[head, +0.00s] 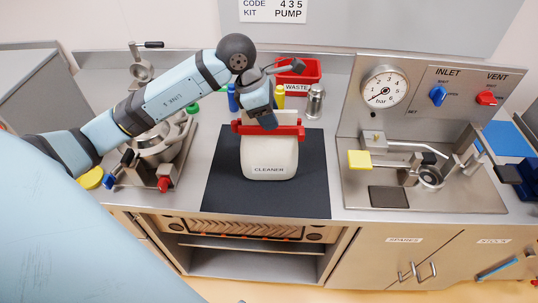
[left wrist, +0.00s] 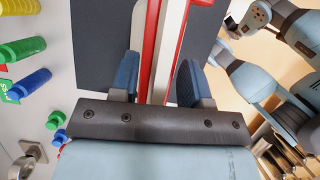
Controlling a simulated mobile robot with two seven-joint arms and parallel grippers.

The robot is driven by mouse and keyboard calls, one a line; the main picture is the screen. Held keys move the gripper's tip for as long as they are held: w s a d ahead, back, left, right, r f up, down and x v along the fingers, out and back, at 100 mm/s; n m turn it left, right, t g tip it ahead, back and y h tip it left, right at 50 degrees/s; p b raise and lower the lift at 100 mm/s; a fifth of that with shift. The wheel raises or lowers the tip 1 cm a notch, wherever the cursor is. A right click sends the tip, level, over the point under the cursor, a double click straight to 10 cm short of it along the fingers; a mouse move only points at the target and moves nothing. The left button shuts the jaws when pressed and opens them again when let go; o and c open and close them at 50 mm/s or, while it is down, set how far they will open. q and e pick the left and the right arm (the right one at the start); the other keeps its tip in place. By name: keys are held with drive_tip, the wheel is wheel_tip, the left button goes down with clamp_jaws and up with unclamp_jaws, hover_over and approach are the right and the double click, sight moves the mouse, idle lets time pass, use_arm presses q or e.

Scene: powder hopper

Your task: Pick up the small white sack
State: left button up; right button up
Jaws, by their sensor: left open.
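The small white sack (head: 268,160), printed CLEANER, stands upright on a black mat (head: 225,185) in the middle of the counter. A red clip (head: 290,131) runs across its top. My left gripper (head: 266,117) is at the top of the sack, from above. In the left wrist view its two blue fingers (left wrist: 157,78) are apart, one on each side of the red and white top of the sack. Gaps show beside the top, and I cannot tell whether either finger touches it. My right gripper is not clearly seen.
Behind the sack are a red WASTE bin (head: 298,75), a metal shaker (head: 315,101) and blue and yellow bottles (head: 279,96). A metal hopper (head: 158,145) stands left. The gauge and valve panel (head: 430,92) stands right. Mat space beside the sack is clear.

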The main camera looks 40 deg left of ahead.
use_arm(q)
drive_tip(key=shift+f, duration=0.1)
idle(0.3)
clamp_jaws()
